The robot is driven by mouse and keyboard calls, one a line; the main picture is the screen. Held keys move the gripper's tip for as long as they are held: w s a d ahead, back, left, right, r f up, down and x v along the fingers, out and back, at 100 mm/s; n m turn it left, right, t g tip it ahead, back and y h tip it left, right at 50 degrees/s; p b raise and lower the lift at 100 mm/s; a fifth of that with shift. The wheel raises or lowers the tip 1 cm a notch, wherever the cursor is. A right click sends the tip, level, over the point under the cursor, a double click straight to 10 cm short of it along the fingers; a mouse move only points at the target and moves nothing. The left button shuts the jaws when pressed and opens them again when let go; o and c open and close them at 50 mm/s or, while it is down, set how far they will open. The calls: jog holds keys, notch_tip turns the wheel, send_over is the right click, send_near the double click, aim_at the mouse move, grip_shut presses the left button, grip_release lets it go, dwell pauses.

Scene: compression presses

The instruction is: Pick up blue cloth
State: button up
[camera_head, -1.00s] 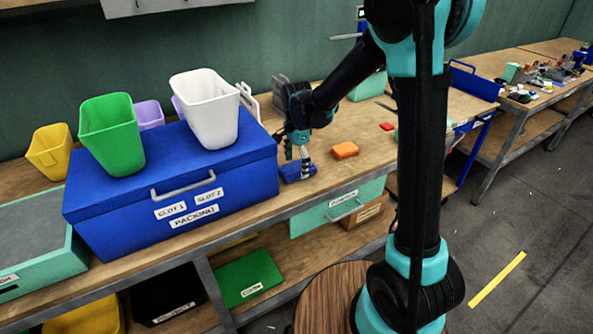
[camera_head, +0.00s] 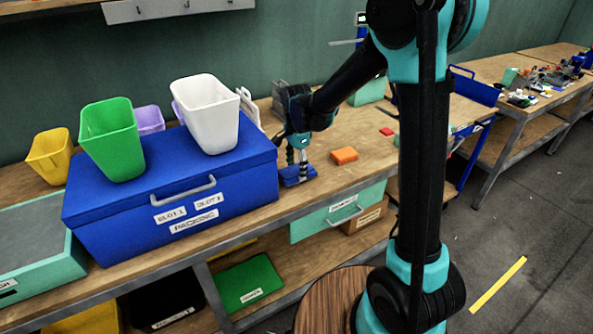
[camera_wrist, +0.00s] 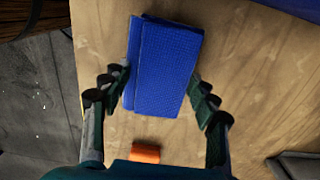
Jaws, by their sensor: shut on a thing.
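The blue cloth (camera_wrist: 165,62) is a folded, textured rectangle. In the wrist view it lies between the two fingers of my gripper (camera_wrist: 160,90), with a fingertip against each long side. In the head view the cloth (camera_head: 291,178) is at the workbench's front, just right of the blue box, with my gripper (camera_head: 300,168) pointing down over it. My gripper is shut on the cloth. Whether the cloth is clear of the bench top is hard to tell.
An orange block (camera_head: 344,155) lies right of the cloth, and a small red block (camera_head: 386,131) farther right. The large blue box (camera_head: 180,225) stands left, carrying a green bin (camera_head: 112,140) and a white bin (camera_head: 208,115). Bare bench (camera_head: 345,120) shows behind the orange block.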

aim_at(296, 170)
notch_tip(296, 170, up, 19)
jog(key=shift+r, duration=0.2)
dwell(0.3)
